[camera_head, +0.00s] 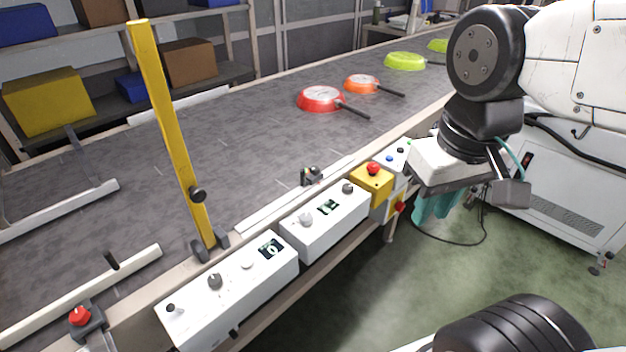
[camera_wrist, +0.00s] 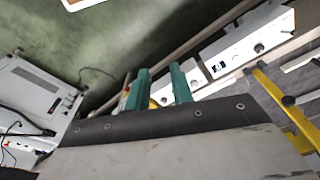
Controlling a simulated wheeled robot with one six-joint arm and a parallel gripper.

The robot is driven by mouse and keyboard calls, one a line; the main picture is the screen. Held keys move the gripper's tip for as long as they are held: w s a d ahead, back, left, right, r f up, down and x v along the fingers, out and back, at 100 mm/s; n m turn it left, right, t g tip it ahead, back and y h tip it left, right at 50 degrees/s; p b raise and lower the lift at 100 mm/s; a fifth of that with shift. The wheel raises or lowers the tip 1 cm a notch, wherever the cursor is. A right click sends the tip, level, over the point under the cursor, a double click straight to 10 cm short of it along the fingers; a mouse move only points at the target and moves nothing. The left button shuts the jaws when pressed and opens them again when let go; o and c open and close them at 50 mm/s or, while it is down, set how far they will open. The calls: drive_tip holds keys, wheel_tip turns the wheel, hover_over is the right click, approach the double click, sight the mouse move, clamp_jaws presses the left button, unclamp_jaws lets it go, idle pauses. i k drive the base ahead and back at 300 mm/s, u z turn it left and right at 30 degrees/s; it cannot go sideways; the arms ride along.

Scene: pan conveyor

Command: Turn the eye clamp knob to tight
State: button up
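A black round knob (camera_head: 197,194) sits on the yellow post (camera_head: 168,110) at the conveyor's near edge. A small black bracket device (camera_head: 311,176) stands on the near rail, and a red knob (camera_head: 80,316) sits on a black clamp at lower left. No label shows which is the eye clamp knob, and no tight mark is readable. My gripper (camera_head: 437,206) hangs at the right, beyond the control boxes, away from all three. In the wrist view its two teal fingers (camera_wrist: 160,86) stand apart with nothing between them. The yellow post (camera_wrist: 275,92) also shows there.
White control boxes (camera_head: 232,300) (camera_head: 326,222) with knobs line the near side. A yellow box (camera_head: 371,183) with a red button stands near my gripper. Pans, red (camera_head: 320,99), orange (camera_head: 361,84) and green (camera_head: 404,61), lie on the belt. The belt's middle is clear.

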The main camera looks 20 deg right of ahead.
sight(315, 170)
drive_tip(key=u, duration=0.5)
drive_tip(key=k, duration=1.2)
drive_tip(key=z, duration=0.4)
drive_tip(key=i, duration=1.95)
drive_tip(key=u, duration=0.9)
